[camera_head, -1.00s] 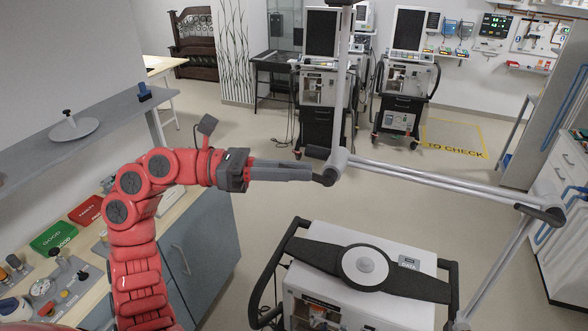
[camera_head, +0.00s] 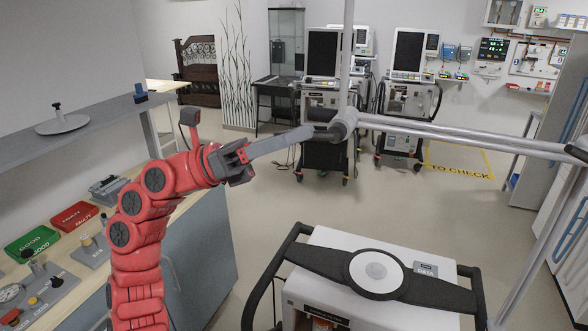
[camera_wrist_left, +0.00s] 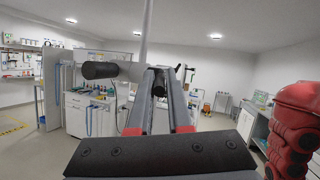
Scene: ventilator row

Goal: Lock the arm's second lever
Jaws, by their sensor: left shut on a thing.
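The jointed metal support arm has a near joint (camera_head: 346,124), where an upright pole meets a long grey tube (camera_head: 455,132). The tube runs right to a second joint with a dark knob (camera_head: 577,152). My left gripper (camera_head: 312,132) reaches in from the left and is shut on a small dark lever at the near joint, largely hidden by the fingers in the head view. In the left wrist view, the fingers (camera_wrist_left: 159,88) close on the lever in front of the joint, and a black cylindrical knob (camera_wrist_left: 99,70) sticks out left. My right gripper is not in view.
A white ventilator cart (camera_head: 325,245) with a black strap and round disc stands below the arm. A bench (camera_head: 60,262) with green and red trays and a grey shelf (camera_head: 100,118) are at left. More ventilators stand behind. Open floor lies between.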

